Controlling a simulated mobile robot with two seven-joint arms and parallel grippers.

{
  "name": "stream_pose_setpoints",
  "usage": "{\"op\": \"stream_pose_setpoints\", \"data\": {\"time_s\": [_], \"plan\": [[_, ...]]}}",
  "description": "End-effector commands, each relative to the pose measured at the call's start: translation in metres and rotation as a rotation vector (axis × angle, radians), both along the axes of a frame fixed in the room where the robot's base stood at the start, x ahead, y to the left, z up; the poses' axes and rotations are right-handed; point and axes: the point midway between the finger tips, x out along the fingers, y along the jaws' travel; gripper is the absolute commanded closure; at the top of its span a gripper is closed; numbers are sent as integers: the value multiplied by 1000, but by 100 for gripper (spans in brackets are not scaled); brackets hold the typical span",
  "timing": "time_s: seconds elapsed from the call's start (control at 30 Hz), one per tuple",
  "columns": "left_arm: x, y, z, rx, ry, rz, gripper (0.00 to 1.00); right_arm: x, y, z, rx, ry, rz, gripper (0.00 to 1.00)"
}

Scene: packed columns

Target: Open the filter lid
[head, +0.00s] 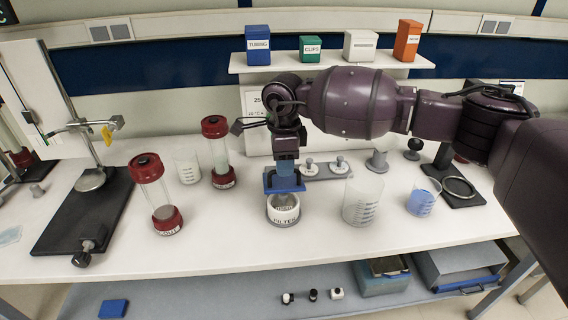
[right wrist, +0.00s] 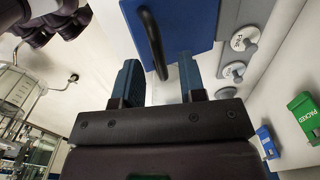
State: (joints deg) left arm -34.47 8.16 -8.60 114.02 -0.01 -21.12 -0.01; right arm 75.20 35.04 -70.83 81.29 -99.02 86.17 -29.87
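The filter (head: 284,212) is a white round cup labelled FILTER, standing on the bench in front of me. Its grey inside shows from above. Its blue lid (head: 270,184) is raised at the cup's back edge, partly hidden by my right gripper (head: 285,172). In the right wrist view the lid (right wrist: 190,22) is a flat blue panel with a black bar handle (right wrist: 153,42). My right gripper (right wrist: 159,78) is open there, its two fingers apart on either side of the handle's near end, with no clear grip on it. My left gripper is not in view.
Red-capped columns (head: 153,190) (head: 217,150) and a clear beaker (head: 187,165) stand left of the filter. A larger beaker (head: 362,198) and one with blue liquid (head: 424,197) stand right. Bench front is clear.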

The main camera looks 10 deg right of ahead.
Motion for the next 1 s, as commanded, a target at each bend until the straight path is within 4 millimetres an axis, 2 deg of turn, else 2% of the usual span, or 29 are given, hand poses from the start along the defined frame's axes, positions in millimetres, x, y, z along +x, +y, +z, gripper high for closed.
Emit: {"op": "stream_pose_setpoints", "data": {"time_s": [0.13, 0.43, 0.7, 1.0], "plan": [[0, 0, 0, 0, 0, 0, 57, 0, 0, -9, 0, 1, 0, 62], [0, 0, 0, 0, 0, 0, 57, 0, 0, -10, 0, 1, 0, 62], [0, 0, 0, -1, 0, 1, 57, 0, 0, -10, 0, 1, 0, 100], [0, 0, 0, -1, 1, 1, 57, 0, 0, -10, 0, 3, 0, 100]]}}
